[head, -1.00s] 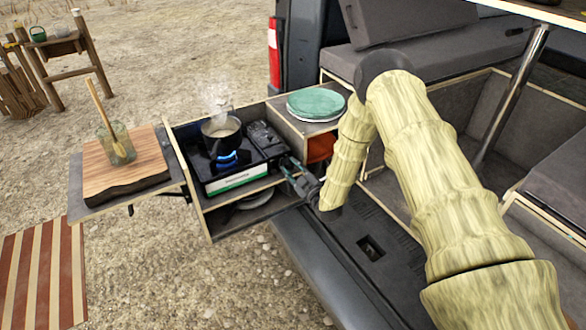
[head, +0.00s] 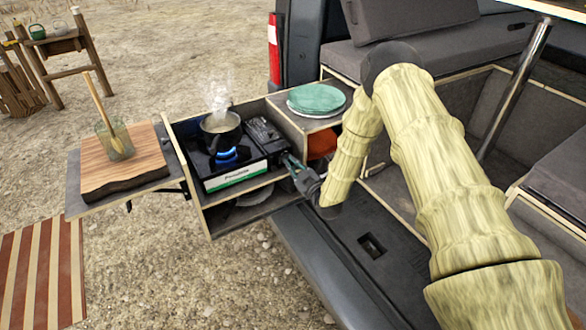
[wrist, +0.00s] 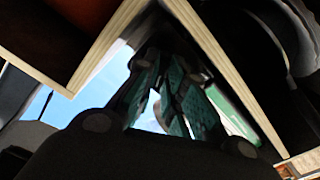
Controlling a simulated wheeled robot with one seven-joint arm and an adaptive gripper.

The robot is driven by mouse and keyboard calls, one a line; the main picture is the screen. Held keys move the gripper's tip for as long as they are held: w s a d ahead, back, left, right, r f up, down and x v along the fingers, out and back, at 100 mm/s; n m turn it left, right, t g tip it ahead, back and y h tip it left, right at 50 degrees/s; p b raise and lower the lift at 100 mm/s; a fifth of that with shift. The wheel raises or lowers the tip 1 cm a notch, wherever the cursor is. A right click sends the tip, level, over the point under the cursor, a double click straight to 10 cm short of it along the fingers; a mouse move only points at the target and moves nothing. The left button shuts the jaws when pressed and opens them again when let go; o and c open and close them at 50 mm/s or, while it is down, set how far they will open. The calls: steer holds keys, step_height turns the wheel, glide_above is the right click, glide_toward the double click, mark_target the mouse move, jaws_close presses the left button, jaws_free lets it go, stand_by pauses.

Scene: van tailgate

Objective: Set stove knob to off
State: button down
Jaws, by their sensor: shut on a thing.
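The camping stove (head: 237,175) sits in the pull-out kitchen box, with a blue flame (head: 226,155) lit under a steaming pot (head: 221,130). My gripper (head: 289,162) reaches from the right to the right end of the stove's front. The stove knob is hidden behind the fingers, which are closed on it there. In the wrist view the green-padded fingers (wrist: 170,95) converge on something dark between them. Part of the stove's green and white front label (wrist: 235,120) shows beside them.
A green plate stack (head: 317,100) sits on the box top above an open compartment with an orange item (head: 322,144). The box's wooden edges run close around my gripper. A cutting board (head: 122,168) with a glass jar stands at the left.

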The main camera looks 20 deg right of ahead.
steer(key=shift+f+m+b, duration=0.2)
steer(key=shift+m+b, duration=0.85)
steer(key=shift+m, duration=0.15)
steer(key=shift+d+r+m+b, duration=0.1)
steer(key=shift+r+m+b, duration=0.05)
steer(key=shift+m+b, duration=1.2)
steer(key=shift+m, duration=0.35)
steer(key=c, duration=1.5)
jaws_free()
steer(key=v, duration=1.2)
